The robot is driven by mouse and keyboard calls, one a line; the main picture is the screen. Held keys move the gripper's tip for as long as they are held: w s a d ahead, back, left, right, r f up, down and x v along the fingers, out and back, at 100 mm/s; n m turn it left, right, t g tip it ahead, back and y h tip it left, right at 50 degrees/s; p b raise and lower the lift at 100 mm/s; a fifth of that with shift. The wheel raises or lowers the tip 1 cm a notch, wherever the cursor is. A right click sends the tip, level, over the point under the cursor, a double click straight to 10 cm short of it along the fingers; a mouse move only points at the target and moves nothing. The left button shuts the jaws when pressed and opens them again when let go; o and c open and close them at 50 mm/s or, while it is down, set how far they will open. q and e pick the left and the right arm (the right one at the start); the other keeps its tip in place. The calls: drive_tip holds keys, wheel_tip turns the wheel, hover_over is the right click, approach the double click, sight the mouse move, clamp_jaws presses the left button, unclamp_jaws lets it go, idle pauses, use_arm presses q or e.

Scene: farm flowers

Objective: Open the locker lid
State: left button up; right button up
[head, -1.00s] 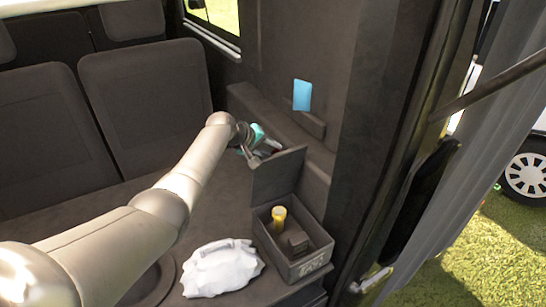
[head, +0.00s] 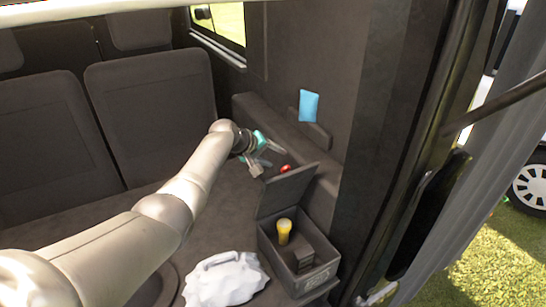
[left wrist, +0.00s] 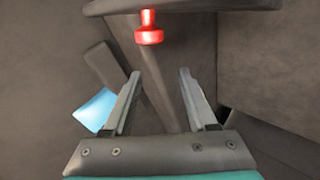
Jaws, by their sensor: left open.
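The locker is a dark open-topped box (head: 268,240) at the lower middle of the head view. Its lid (head: 284,192) stands raised at the box's far side. A red knob (head: 285,168) shows at the lid's upper edge; it also shows in the left wrist view (left wrist: 149,28), beyond the fingertips. My left gripper (head: 262,160) is open and empty, behind and left of the raised lid. In the left wrist view the fingers (left wrist: 158,75) stand apart with nothing between their tips. My right gripper is not in view.
A yellow-topped item (head: 284,228) and a dark block (head: 299,247) are in the box. A blue card (head: 309,106) is by the wall, also in the left wrist view (left wrist: 94,108). Seats (head: 150,100) stand at the left.

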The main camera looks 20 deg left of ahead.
use_arm(q)
drive_tip(key=shift+o, duration=0.4)
drive_tip(key=shift+d, duration=0.1)
drive_tip(key=shift+s, duration=0.1)
drive_tip(key=p+v, duration=0.3)
drive_tip(key=v, duration=1.2)
